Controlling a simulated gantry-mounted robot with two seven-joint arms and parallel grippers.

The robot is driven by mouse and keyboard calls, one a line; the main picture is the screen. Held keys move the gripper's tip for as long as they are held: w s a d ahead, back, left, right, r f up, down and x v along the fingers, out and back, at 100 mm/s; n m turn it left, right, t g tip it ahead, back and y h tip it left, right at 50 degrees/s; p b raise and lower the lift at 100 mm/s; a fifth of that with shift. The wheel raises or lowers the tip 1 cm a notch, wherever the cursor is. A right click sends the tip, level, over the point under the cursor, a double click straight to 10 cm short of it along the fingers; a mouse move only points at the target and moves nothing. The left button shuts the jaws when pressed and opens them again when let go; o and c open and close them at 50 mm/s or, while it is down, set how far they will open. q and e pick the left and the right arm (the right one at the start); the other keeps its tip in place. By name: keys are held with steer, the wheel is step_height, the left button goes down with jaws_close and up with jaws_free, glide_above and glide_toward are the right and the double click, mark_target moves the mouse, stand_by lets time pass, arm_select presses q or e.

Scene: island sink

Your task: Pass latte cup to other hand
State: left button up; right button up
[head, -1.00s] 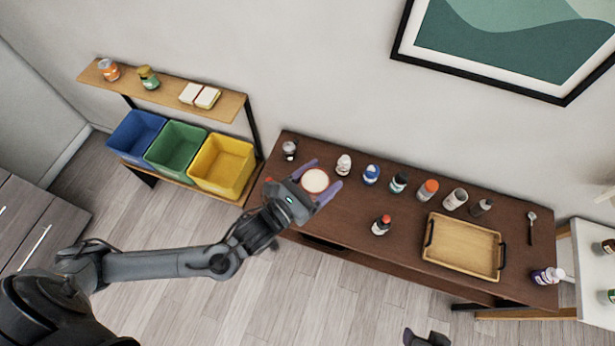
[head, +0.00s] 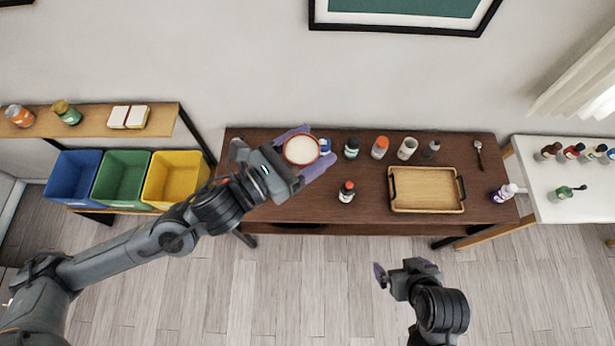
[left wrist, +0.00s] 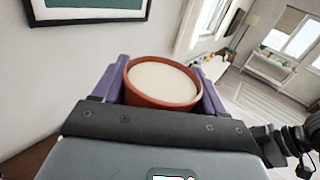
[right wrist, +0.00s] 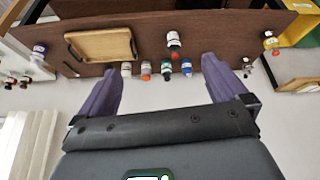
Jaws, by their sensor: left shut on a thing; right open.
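The latte cup (head: 301,150) is a round reddish-brown cup with a pale creamy top. My left gripper (head: 306,155) is shut on it, with a purple finger on each side, and holds it over the left part of the dark table in the head view. In the left wrist view the cup (left wrist: 162,84) sits upright between the fingers. My right gripper (head: 385,276) is in front of the table, low in the head view, apart from the cup. In the right wrist view its fingers (right wrist: 160,90) are spread wide with nothing between them.
The dark table (head: 300,206) carries a row of bottles, a wooden tray (head: 427,206) and a spoon (head: 478,154). Blue, green and yellow bins (head: 175,178) stand at left. A white table (head: 590,205) stands at right. The floor in front is clear.

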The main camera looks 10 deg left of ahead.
arm_select(q)
steer(key=shift+r, duration=0.1)
arm_select(e)
steer(key=w+a+r+n+t+y, duration=0.2)
steer(key=w+a+r+n+t, duration=0.25)
steer(key=a+r+n, duration=0.4)
steer(key=w+a+r+n+t+y, duration=0.3)
steer(key=w+a+r+n, duration=0.2)
steer(key=a+r, duration=0.5)
steer(key=shift+w+a+r+n+y, duration=0.1)
steer(key=shift+a+r+n+y, duration=0.05)
steer(key=shift+a+n, duration=0.85)
steer(key=shift+w+a+r+n+y, duration=0.15)
steer(key=shift+a+n, duration=0.6)
steer(key=shift+a, duration=0.45)
steer(key=shift+a+r+n+y, duration=0.1)
steer(key=shift+a+r+n, duration=0.05)
steer(key=shift+a+n, duration=0.85)
arm_select(q)
steer(key=shift+r, duration=0.15)
arm_select(e)
steer(key=shift+w+a+f, duration=0.3)
steer(key=shift+w, duration=0.05)
